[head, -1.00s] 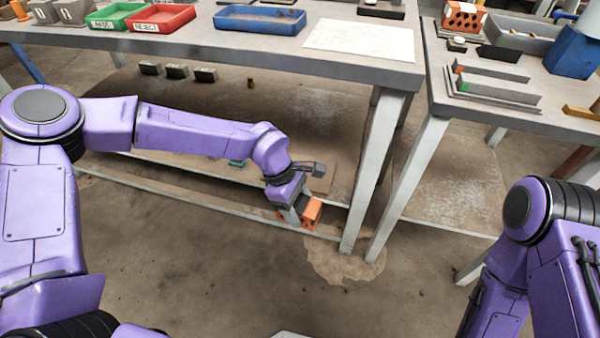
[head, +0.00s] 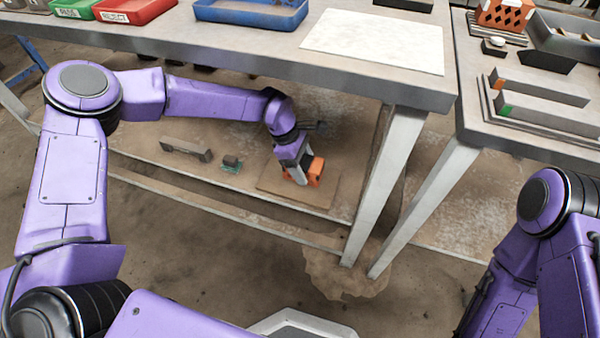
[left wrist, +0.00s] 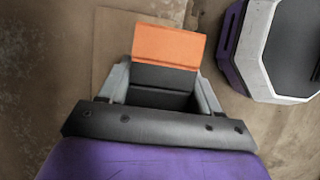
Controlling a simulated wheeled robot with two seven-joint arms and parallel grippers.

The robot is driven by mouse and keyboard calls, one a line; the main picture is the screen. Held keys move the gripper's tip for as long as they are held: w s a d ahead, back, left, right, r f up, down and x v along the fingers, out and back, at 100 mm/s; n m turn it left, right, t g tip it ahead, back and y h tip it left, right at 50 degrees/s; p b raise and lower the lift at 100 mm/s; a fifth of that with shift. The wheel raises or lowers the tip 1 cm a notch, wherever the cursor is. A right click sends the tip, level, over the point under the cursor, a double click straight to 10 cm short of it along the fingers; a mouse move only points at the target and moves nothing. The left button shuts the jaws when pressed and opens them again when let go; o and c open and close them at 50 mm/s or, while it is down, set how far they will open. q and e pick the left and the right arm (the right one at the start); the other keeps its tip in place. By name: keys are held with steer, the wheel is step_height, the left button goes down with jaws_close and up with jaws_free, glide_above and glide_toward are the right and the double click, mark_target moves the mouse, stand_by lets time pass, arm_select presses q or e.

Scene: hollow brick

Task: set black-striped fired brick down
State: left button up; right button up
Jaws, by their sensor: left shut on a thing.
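My left gripper (head: 297,172) is shut on an orange brick with a black band, the black-striped fired brick (head: 316,169). The brick is over a flat tan board (head: 325,195) on the lower shelf under the table; I cannot tell whether it touches the board. In the left wrist view, the brick's orange part (left wrist: 168,47) sticks out beyond the fingers (left wrist: 163,85), with its black part between them. Only the right arm's purple links show at the right of the head view; its gripper is not in view.
The lower shelf (head: 235,187) also bears a grey bracket-like piece (head: 186,149) and a small dark block on a green base (head: 231,163). The table leg (head: 385,185) stands just right of the board.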

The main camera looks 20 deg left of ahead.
arm_select(q)
steer(key=w+a+f, duration=0.1)
steer(key=f, duration=0.1)
steer(key=w+f+b, duration=0.1)
steer(key=w+f, duration=0.1)
steer(key=w+a+f, duration=0.1)
steer(key=f, duration=0.1)
steer(key=shift+w+a+b, duration=0.3)
steer(key=shift+w+b, duration=0.05)
step_height(320, 180, down, 3)
steer(key=shift+w+a+r+b, duration=0.1)
steer(key=shift+w+a+b, duration=0.05)
steer(key=shift+b, duration=0.35)
steer(key=shift+f, duration=0.3)
